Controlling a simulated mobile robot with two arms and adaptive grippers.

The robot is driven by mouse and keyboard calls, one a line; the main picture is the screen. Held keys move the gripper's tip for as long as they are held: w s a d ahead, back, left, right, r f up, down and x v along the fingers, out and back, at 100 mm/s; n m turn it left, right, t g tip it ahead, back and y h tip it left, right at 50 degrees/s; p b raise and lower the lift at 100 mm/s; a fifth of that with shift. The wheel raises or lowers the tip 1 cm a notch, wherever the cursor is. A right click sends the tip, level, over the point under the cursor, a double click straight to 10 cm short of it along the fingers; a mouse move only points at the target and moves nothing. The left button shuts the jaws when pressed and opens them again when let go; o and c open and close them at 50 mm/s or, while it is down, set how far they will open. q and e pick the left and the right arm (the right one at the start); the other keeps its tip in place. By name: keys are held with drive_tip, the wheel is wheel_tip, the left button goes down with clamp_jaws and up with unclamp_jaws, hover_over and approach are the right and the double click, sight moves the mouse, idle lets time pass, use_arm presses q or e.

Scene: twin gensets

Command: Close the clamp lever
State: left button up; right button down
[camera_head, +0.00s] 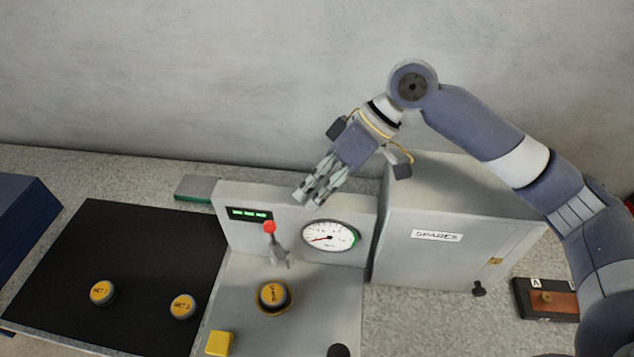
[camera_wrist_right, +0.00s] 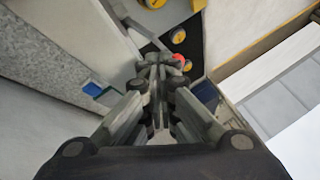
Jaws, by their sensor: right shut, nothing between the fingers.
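The clamp lever (camera_head: 271,240) has a red ball knob on a short grey stem. It stands roughly upright in front of the upright panel, left of the round gauge. My right gripper (camera_head: 308,197) is shut and empty, above and to the right of the red knob, apart from it in the head view. In the right wrist view the shut fingertips (camera_wrist_right: 160,72) point toward the red knob (camera_wrist_right: 182,61), which is partly hidden behind them. The lever's base is small and its exact latch state cannot be told. My left gripper is not in view.
The gauge (camera_head: 331,236) and a green-lit display (camera_head: 249,214) sit on the panel. A yellow round button (camera_head: 273,296) and a yellow block (camera_head: 219,344) are in front. A grey SPARES box (camera_head: 450,254) stands right. A black mat (camera_head: 120,262) with two yellow buttons lies left.

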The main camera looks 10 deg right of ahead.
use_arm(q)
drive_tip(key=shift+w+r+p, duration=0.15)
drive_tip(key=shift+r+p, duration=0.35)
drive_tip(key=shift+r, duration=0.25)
use_arm(e)
drive_tip(key=x, duration=0.6)
drive_tip(key=shift+f, duration=0.1)
